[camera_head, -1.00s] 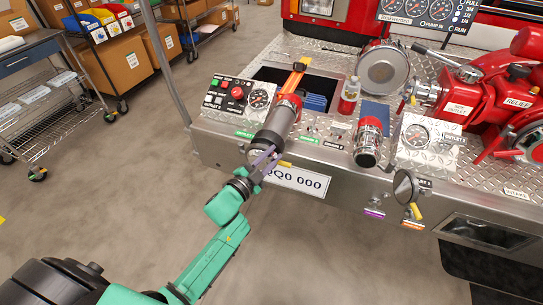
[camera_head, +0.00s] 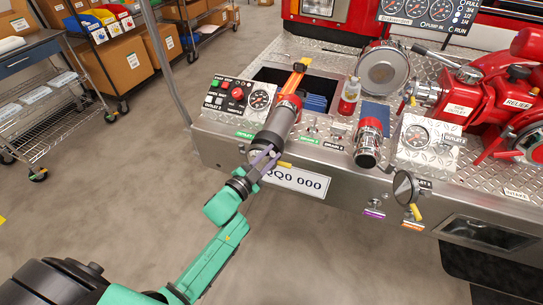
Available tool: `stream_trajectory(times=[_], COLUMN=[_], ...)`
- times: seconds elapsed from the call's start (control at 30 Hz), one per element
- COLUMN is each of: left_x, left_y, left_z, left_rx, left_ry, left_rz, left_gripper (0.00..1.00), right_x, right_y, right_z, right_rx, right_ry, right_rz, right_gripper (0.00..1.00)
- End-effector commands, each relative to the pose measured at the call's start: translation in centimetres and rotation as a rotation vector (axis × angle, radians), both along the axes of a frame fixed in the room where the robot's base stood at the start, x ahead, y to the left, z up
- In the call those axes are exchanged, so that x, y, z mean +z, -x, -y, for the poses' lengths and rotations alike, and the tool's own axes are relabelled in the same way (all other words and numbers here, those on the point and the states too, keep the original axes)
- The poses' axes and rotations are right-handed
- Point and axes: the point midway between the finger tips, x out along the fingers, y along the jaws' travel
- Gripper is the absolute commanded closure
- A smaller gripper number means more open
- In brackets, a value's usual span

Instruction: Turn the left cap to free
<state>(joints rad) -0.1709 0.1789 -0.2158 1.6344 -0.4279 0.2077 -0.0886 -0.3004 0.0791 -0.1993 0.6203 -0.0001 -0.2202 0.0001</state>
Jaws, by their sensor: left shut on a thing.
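The left outlet is a grey tube (camera_head: 280,120) with a red collar, sticking out over the front edge of the metal deck. Its left cap (camera_head: 256,149) is the dark-rimmed end facing me, partly hidden by my gripper. My left gripper (camera_head: 265,159), with purple fingers, comes up from below and is shut on the left cap. Its exact finger contact is hard to see. A yellow lever (camera_head: 284,164) shows just right of the fingers. My right gripper is not in view.
A second capped outlet (camera_head: 369,143) stands to the right. A control panel (camera_head: 232,96) with buttons and a gauge lies left of the tube. A red pump (camera_head: 480,95) fills the right side. The floor (camera_head: 110,190) in front is clear.

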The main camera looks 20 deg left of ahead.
Motion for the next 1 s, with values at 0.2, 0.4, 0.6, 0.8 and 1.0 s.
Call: stream_trajectory(times=[0.2, 0.4, 0.6, 0.8, 1.0], left_x=[0.5, 0.8, 1.1, 1.0, 0.9], left_y=[0.0, -0.1, -0.2, -0.3, -0.3], left_z=[-0.8, -1.9, -3.0, -4.0, -5.1], left_rx=[0.002, 0.002, 0.002, 0.002, 0.001], left_ry=[0.171, 0.359, 0.549, 0.739, 0.929], left_rz=[-0.015, -0.027, -0.038, -0.051, -0.062], left_gripper=[1.0, 1.0, 1.0, 1.0, 1.0], right_x=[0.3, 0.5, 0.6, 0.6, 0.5], right_y=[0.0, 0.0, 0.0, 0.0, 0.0], right_z=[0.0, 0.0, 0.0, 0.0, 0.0], right_rx=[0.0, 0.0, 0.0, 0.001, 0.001], right_ry=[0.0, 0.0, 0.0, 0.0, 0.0], right_rz=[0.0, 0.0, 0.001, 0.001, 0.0], right_gripper=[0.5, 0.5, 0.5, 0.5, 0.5])
